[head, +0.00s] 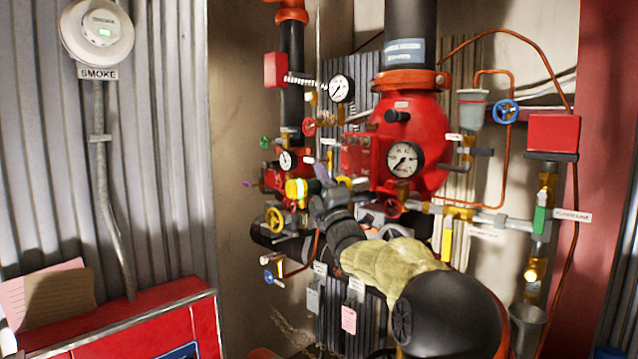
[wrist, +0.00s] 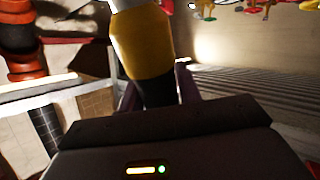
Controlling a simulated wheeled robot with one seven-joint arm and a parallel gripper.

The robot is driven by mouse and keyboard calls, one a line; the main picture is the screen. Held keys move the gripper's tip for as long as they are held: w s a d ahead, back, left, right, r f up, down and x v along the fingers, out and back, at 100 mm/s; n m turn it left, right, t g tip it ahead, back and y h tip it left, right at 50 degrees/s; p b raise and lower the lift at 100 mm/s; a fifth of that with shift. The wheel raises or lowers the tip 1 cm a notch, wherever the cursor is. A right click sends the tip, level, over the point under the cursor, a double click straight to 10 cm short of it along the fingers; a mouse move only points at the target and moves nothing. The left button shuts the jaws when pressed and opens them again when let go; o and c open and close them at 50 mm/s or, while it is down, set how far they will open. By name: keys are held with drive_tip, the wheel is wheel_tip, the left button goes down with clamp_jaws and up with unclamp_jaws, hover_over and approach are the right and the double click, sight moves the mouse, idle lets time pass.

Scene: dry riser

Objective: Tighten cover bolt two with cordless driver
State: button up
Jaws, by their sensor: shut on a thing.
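My arm reaches in from the lower right in the head view. My gripper (head: 322,184) is in front of the red valves, with a purple finger showing. It is shut on a yellow and black tool, which I take for the cordless driver (head: 296,188). In the wrist view the driver (wrist: 143,45) is a yellow cylinder with a black lower part between the purple fingers of my gripper (wrist: 157,92). Its tip is out of that view. The large red valve (head: 430,130) has a red cover (head: 358,155) on its left side. I cannot make out cover bolt two or any contact with it.
Gauges (head: 405,159), a yellow handwheel (head: 275,220) and a blue handwheel (head: 505,111) crowd the pipework. A red cabinet (head: 150,320) stands at the lower left. A smoke detector (head: 97,30) is on the corrugated wall. Tags (head: 348,320) hang below the valves.

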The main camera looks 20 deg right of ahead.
sight(298, 182)
drive_tip(key=shift+a, duration=0.1)
drive_tip(key=shift+a+b, duration=0.8)
drive_tip(key=shift+a+r+b, duration=0.1)
drive_tip(key=shift+a+b, duration=1)
drive_tip(key=shift+a, duration=0.45)
drive_tip(key=shift+a, duration=0.1)
